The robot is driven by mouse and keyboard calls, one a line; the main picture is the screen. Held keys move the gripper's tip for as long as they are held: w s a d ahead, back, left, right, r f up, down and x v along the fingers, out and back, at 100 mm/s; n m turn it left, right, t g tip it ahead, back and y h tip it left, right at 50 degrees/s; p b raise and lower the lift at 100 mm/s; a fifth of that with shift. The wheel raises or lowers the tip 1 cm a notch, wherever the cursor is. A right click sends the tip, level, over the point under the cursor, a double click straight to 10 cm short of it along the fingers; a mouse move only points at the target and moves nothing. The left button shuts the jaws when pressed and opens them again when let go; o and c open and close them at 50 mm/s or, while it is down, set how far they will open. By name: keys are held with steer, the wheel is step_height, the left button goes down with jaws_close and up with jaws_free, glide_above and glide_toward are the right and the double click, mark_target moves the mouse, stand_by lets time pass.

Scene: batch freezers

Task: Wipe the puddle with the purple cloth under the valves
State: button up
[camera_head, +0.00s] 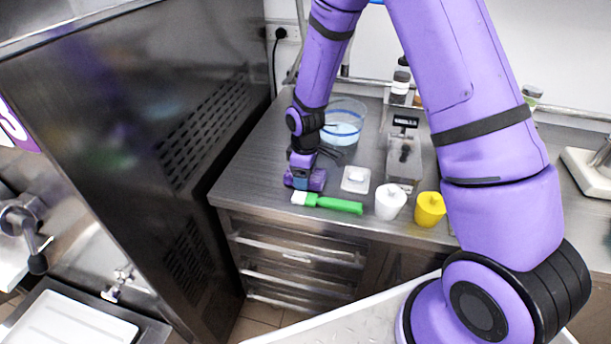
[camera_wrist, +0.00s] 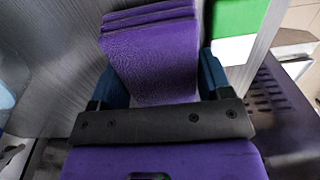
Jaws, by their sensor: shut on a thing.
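My gripper (camera_head: 302,178) is low over the steel counter near its left front corner. It is shut on the folded purple cloth (camera_head: 318,180). In the wrist view the purple cloth (camera_wrist: 152,50) lies between the two blue fingers, its folded layers at the far end. Whether the cloth touches the counter is unclear. Freezer valves show at the left: a large one with a dark-knobbed lever (camera_head: 24,222) and a smaller tap (camera_head: 118,284). I cannot make out the puddle in either view.
Beside the gripper lie a green-handled brush (camera_head: 335,204), a small white container (camera_head: 355,179), and white (camera_head: 390,201) and yellow (camera_head: 430,208) cups. A clear bowl (camera_head: 343,122) stands behind. A tall steel freezer (camera_head: 150,120) stands left of the counter. A white tray (camera_head: 75,322) is at lower left.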

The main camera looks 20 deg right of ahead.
steer(key=shift+r, duration=2.6)
steer(key=shift+r, duration=1.5)
